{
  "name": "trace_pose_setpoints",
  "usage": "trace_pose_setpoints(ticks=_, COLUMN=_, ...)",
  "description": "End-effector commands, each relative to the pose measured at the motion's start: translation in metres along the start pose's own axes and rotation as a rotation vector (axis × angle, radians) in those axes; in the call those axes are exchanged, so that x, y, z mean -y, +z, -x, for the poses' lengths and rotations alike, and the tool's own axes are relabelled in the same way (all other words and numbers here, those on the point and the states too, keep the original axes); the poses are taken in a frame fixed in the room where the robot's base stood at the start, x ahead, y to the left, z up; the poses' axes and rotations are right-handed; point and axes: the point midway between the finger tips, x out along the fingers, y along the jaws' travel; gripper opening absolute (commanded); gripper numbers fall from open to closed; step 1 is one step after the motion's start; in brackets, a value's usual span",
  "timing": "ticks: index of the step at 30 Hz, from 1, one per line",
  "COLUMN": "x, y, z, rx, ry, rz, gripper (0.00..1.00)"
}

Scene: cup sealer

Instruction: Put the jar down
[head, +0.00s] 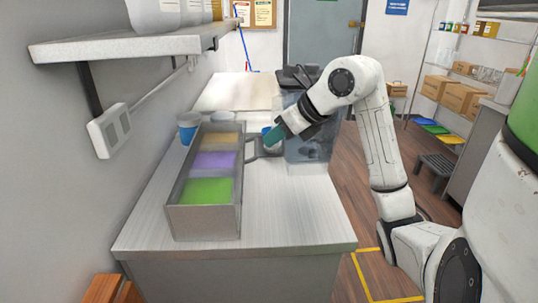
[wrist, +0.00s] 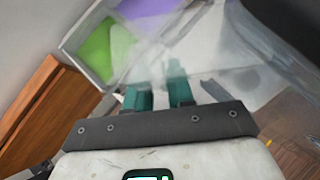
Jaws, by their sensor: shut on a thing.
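My gripper (head: 276,136) is over the worktop, between the three-part bin and the grey machine, with its teal fingers pointing down and left. In the wrist view the two fingers (wrist: 156,88) are close together, shut on a pale see-through thing (wrist: 168,52), which I take to be the jar. Its outline is blurred, and I cannot tell whether its base touches the worktop. A small blue and white piece (head: 266,132) shows beside the fingers in the head view; I cannot tell if it is part of the jar.
The grey bin (head: 205,222) holds orange, purple and green contents. Blue-white cups (head: 189,122) stand behind it at the wall. The grey machine (head: 310,140) stands right of my gripper. The worktop's near right part (head: 290,215) is clear. A shelf (head: 130,45) overhangs at left.

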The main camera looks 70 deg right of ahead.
Motion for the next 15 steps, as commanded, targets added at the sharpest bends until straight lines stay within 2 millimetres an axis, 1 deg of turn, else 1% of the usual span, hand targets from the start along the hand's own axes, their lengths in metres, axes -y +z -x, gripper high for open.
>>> trace_pose_setpoints(ticks=1, x=0.002, y=-0.001, z=-0.009, rx=0.001, ry=0.002, rz=-0.001, gripper=0.0)
trace_pose_setpoints(ticks=3, x=0.005, y=-0.002, z=-0.021, rx=0.002, ry=0.002, rz=0.0, gripper=0.0)
trace_pose_setpoints(ticks=6, x=0.008, y=-0.004, z=-0.034, rx=0.003, ry=0.0, rz=0.002, gripper=0.0)
trace_pose_setpoints(ticks=13, x=0.011, y=-0.005, z=-0.048, rx=0.005, ry=-0.001, rz=0.003, gripper=0.0)
trace_pose_setpoints(ticks=15, x=0.013, y=-0.007, z=-0.057, rx=0.002, ry=0.0, rz=0.003, gripper=0.0)
